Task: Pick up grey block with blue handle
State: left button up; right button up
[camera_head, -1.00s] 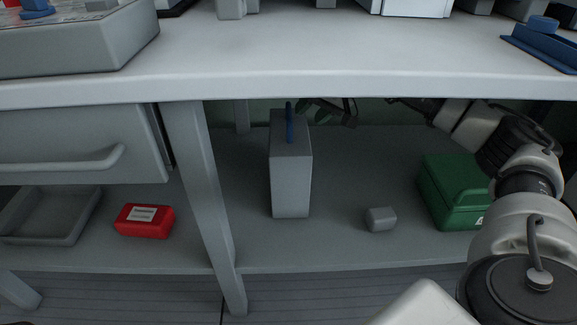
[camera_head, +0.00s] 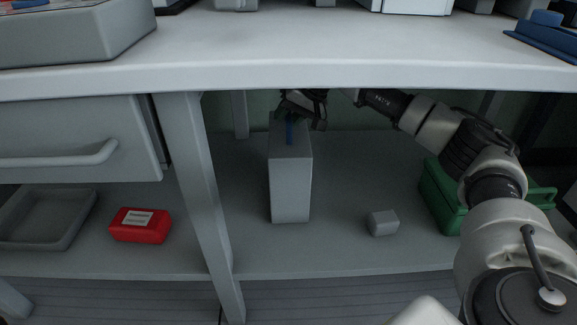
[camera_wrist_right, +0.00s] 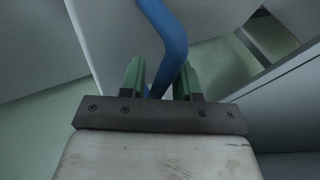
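The grey block (camera_head: 291,185) stands upright on the shelf under the table, with its blue handle (camera_head: 289,130) on top. My right gripper (camera_head: 297,112) is at the top of the block, close to the handle, partly hidden below the table edge. In the right wrist view my right gripper (camera_wrist_right: 160,84) is open, with green fingertips on either side of the blue handle (camera_wrist_right: 168,40). A small gap shows beside the handle at the right finger. The block (camera_wrist_right: 115,40) also shows there. My left gripper is not in view.
A small grey block (camera_head: 383,222) and a green box (camera_head: 440,198) stand on the shelf to the right. A table leg (camera_head: 197,190) stands to the left, with a red box (camera_head: 140,225) and grey tray (camera_head: 45,218) beyond. The tabletop (camera_head: 300,73) overhangs the shelf.

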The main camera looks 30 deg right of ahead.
grip_shut()
jog(key=shift+d+f, duration=0.1)
dwell(0.9)
